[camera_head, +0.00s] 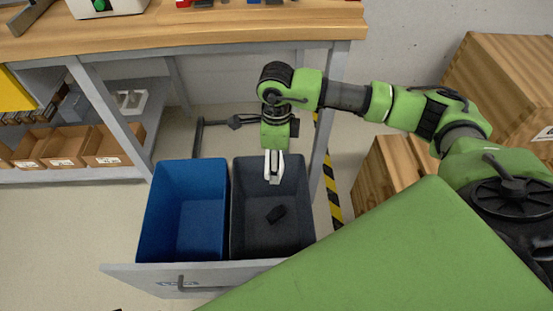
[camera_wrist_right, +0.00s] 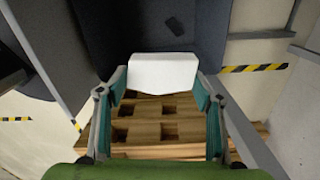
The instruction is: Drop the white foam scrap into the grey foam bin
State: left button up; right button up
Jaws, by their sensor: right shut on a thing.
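The white foam scrap (camera_wrist_right: 163,75) is a pale block between the fingers of my right gripper (camera_wrist_right: 160,84) in the wrist view. My right gripper (camera_head: 273,178) is shut on it and points down over the grey foam bin (camera_head: 242,205) in the head view. The scrap is hard to tell from the pale fingertips there. The grey bin also shows in the wrist view (camera_wrist_right: 105,30). A small dark block (camera_head: 276,214) lies on the bin's floor. My left gripper is not in view.
A blue bin (camera_head: 187,205) stands directly left of the grey one, both behind a grey front panel (camera_head: 200,275). A wooden workbench (camera_head: 190,30) stands behind, with shelves of cardboard boxes (camera_head: 110,145). Wooden crates (camera_head: 385,170) stand at right.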

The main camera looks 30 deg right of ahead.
jog(key=o, duration=0.8)
jog(key=shift+o, duration=0.2)
jog(key=shift+r, duration=0.1)
notch_tip(320, 180, up, 12)
